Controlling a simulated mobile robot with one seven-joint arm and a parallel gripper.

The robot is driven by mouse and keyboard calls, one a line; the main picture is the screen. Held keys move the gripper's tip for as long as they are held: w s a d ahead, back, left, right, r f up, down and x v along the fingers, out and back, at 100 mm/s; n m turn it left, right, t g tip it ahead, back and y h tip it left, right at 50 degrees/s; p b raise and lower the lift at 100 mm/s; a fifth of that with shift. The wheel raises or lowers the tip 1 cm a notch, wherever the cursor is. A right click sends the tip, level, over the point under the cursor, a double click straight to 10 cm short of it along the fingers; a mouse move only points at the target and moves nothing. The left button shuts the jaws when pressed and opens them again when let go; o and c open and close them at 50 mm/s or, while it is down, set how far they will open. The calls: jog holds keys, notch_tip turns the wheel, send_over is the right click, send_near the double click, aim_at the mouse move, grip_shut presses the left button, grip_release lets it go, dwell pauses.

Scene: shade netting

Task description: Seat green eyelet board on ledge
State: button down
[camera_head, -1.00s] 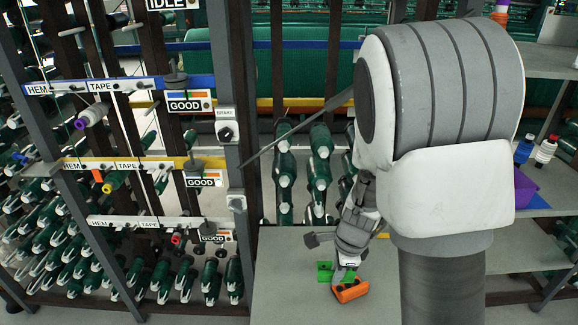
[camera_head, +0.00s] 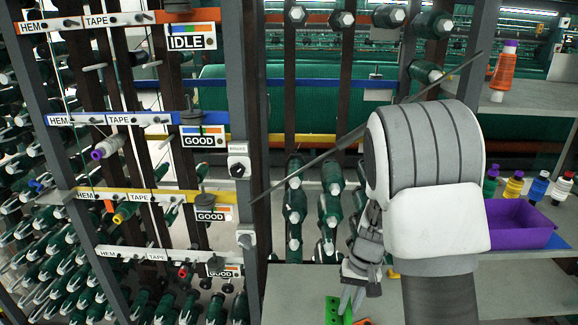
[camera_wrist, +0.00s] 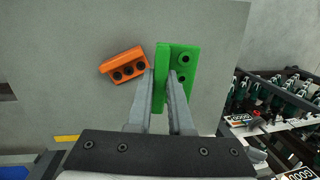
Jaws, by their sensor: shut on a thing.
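The green eyelet board (camera_head: 332,311) is at the bottom of the head view, over a grey worktop (camera_head: 290,290). In the wrist view the board (camera_wrist: 183,68) shows a raised strip along its left side and a flat part with dark round holes. My gripper (camera_head: 346,308) is shut on the raised strip, one finger on each side. The fingers (camera_wrist: 164,78) also show in the wrist view. I cannot tell whether the board touches the worktop. I cannot single out the ledge for sure.
An orange block (camera_wrist: 124,66) with dark holes lies just left of the board in the wrist view. A purple bin (camera_head: 518,222) and several thread spools stand at the right. A rack of green bobbins (camera_head: 60,270) with label bars fills the left.

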aim_at(349, 304)
jog(key=shift+w+n, duration=0.1)
jog(key=shift+n, duration=0.5)
jog(key=r, duration=0.5)
jog(key=shift+w, duration=0.2)
jog(key=shift+r, duration=0.25)
jog(key=shift+s, duration=0.1)
